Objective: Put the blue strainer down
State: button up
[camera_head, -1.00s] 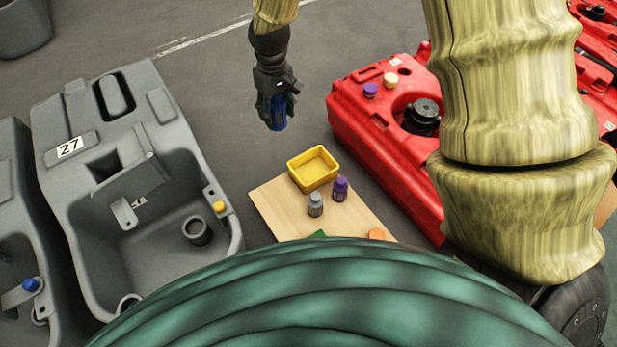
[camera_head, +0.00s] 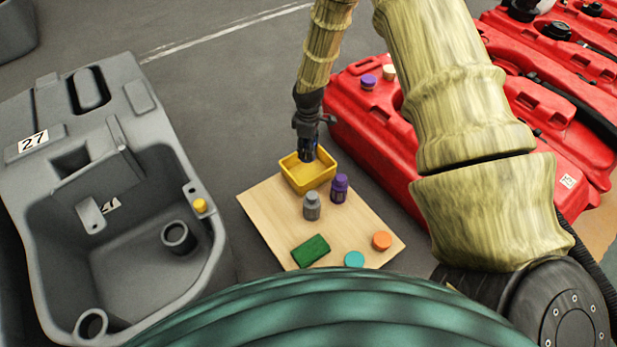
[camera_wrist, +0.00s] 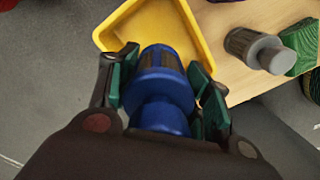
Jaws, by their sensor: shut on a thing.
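The blue strainer (camera_wrist: 160,88) is between the green-padded fingers of my gripper (camera_wrist: 163,92) in the wrist view, with its slotted end pointing away from the wrist. My gripper (camera_head: 306,150) is shut on it. In the head view the strainer (camera_head: 308,155) shows as a small dark blue piece below the fingers. It overlaps the far part of the yellow tray (camera_head: 312,184); how high it is above the tray floor I cannot tell. In the wrist view the yellow tray (camera_wrist: 196,36) lies just beyond the strainer.
A grey tank (camera_head: 130,270) stands left, a red tank (camera_head: 385,140) right.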

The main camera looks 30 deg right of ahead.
jog(key=shift+f+b, duration=2.2)
jog(key=shift+f, duration=2.75)
jog(key=shift+f, duration=0.15)
jog(key=o, duration=1.1)
notch_tip(320, 180, up, 12)
jog(key=p, duration=0.5)
jog(key=shift+d+p, duration=0.1)
jog(key=shift+p, duration=0.2)
jog(key=shift+r, duration=0.2)
